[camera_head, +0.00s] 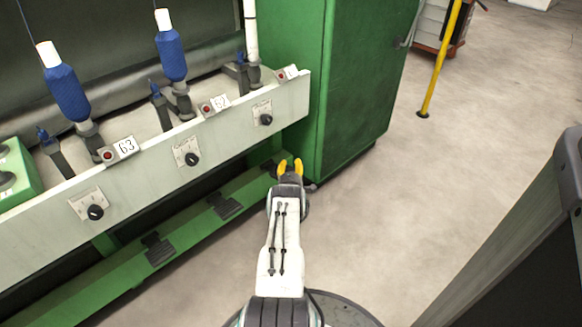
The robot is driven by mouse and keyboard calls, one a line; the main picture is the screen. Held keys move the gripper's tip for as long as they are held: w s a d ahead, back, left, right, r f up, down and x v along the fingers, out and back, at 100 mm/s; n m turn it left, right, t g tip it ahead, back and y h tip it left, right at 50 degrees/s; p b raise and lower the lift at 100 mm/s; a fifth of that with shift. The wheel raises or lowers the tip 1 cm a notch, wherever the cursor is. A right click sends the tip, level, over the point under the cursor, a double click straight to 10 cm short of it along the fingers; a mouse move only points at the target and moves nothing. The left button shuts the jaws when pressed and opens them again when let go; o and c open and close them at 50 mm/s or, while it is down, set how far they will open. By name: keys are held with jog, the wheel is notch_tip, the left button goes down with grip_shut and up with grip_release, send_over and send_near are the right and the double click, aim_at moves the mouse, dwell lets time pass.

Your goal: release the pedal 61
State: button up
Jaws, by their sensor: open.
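My gripper (290,164) is open, with two yellow fingertips apart and nothing seen between them. It is at the right end of the green foot rail (110,280), in front of the green cabinet. Two dark pedals show on this rail: one at the left (159,248) and one in the middle (223,205). Pedal 61 cannot be made out clearly; its place at the rail's right end is largely hidden behind my gripper. I cannot tell whether the fingers touch it or whether it is pressed.
The pale machine panel (40,250) above the rail carries black knobs and number plates, 63 (126,146) and 62 (221,103). Blue bobbins (172,55) stand behind it. A green cabinet (350,80) stands close ahead. A yellow post (440,60) stands further right. The floor between is clear.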

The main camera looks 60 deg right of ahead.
jog(key=shift+s+a+f, duration=0.1)
jog(key=shift+a, duration=0.05)
jog(key=shift+s+a, duration=0.2)
jog(key=shift+a, duration=0.15)
jog(key=v, duration=1)
jog(key=shift+s+a, duration=0.2)
jog(key=shift+a, duration=0.15)
dwell(0.6)
